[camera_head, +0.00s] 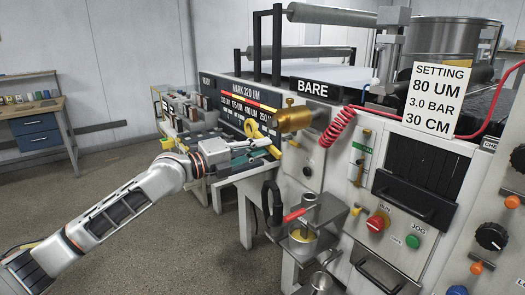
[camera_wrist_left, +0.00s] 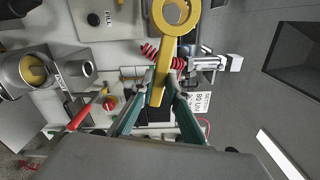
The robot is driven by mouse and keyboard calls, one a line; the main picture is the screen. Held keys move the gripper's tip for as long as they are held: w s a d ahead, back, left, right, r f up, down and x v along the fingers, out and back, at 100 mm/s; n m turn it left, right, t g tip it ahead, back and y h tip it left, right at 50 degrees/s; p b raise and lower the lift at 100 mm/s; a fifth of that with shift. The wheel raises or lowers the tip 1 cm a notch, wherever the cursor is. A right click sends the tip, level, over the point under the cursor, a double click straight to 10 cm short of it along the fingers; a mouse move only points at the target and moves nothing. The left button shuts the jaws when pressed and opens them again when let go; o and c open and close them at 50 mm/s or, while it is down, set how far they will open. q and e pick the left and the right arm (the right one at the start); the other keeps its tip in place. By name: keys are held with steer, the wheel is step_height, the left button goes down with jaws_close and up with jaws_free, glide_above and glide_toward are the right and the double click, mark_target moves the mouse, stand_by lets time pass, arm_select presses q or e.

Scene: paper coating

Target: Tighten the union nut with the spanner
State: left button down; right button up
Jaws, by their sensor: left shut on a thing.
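The yellow spanner (camera_head: 262,137) has a ring end and a flat handle. My left gripper (camera_head: 268,153) is shut on its handle, and the ring end points up and left in the head view. In the left wrist view the spanner (camera_wrist_left: 160,84) stands between the fingertips of the left gripper (camera_wrist_left: 163,92), with its ring at the top edge. A brass fitting (camera_head: 293,119), which looks like the union nut, sticks out left from the machine front. The spanner ring appears just left of it and not around it; the depth gap is unclear. My right gripper is not in view.
The machine's grey front panel (camera_head: 345,215) lies to the right, with a red coiled hose (camera_head: 338,127) beside the brass fitting. A cup (camera_head: 303,235) and a red-handled tool (camera_head: 298,214) sit on a bracket below. Open floor (camera_head: 190,240) lies left.

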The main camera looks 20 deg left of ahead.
arm_select(q)
steer(key=shift+b+x, duration=1.15)
steer(key=shift+x, duration=1.3)
steer(key=shift+w+d, duration=0.1)
steer(key=shift+w, duration=0.05)
steer(key=shift+w+d+b, duration=0.4)
steer(key=shift+w+b, duration=0.1)
steer(key=shift+b, duration=0.05)
steer(key=shift+w+d+b, duration=0.3)
steer(key=shift+w+d, duration=0.15)
steer(key=shift+w, duration=0.1)
stand_by(0.6)
